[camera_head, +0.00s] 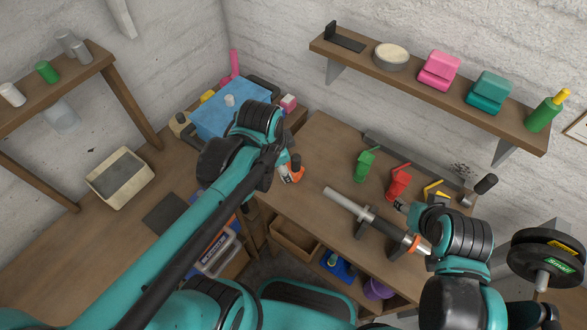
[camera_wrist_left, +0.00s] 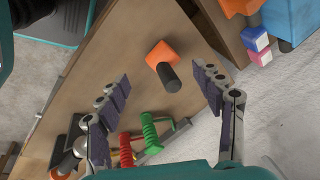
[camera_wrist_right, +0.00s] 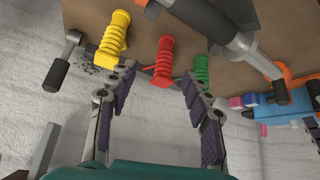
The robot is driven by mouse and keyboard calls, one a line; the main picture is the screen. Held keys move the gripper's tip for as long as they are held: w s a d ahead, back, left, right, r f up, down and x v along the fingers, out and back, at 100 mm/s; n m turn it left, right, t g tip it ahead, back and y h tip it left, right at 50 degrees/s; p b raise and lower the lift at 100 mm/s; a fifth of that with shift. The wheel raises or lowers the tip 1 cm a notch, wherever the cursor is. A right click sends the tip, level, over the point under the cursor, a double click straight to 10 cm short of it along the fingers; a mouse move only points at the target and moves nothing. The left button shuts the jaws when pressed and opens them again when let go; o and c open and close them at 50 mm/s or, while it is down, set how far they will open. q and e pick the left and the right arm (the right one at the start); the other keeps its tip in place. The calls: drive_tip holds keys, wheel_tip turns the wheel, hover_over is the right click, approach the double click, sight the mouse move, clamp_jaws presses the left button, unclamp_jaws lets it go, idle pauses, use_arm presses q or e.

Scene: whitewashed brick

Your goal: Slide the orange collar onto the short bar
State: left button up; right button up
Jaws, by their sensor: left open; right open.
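The orange collar (camera_head: 297,176) lies on the workbench at the left of the bar. In the left wrist view the collar (camera_wrist_left: 158,53), with its black lever, shows between and beyond the open fingers of my left gripper (camera_wrist_left: 160,76), apart from them. In the right wrist view the bar (camera_wrist_right: 238,42) crosses the top right. My right gripper (camera_wrist_right: 160,85) is open and empty, beyond the bar, near the red grip. In the head view my arms partly hide both grippers.
Green (camera_head: 366,163), red (camera_head: 398,184) and yellow (camera_head: 435,190) ridged grips stand behind the bar. A black-handled tool (camera_head: 484,186) lies at the bench's right. Black weight plates (camera_head: 545,250) stand off the right end. A blue box (camera_head: 225,118) is at the left. A wall shelf (camera_head: 410,88) hangs above.

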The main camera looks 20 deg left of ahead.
sight(298, 157)
use_arm(q)
drive_tip(key=w+d+f+m+g, duration=0.1)
drive_tip(key=m, duration=0.2)
drive_tip(key=w+d+f+m+g+p, duration=0.1)
drive_tip(key=w+m, duration=0.1)
drive_tip(key=m, duration=0.1)
drive_tip(key=w+d+f+m+g+p, duration=0.1)
drive_tip(key=w+m, duration=0.1)
drive_tip(key=m, duration=0.2)
drive_tip(key=shift+f+m+g, duration=0.3)
drive_tip(key=shift+m, duration=0.2)
drive_tip(key=shift+d+f, duration=0.1)
drive_tip(key=shift+f, duration=0.2)
drive_tip(key=f, duration=0.2)
drive_tip(key=f+b, duration=0.1)
drive_tip(key=f, duration=0.2)
drive_tip(key=f+b, duration=0.1)
drive_tip(key=f, duration=0.1)
drive_tip(key=shift+w+a+f, duration=0.1)
drive_tip(key=shift+a+f, duration=0.15)
drive_tip(key=shift+a, duration=0.15)
drive_tip(key=shift+r, duration=0.1)
clamp_jaws()
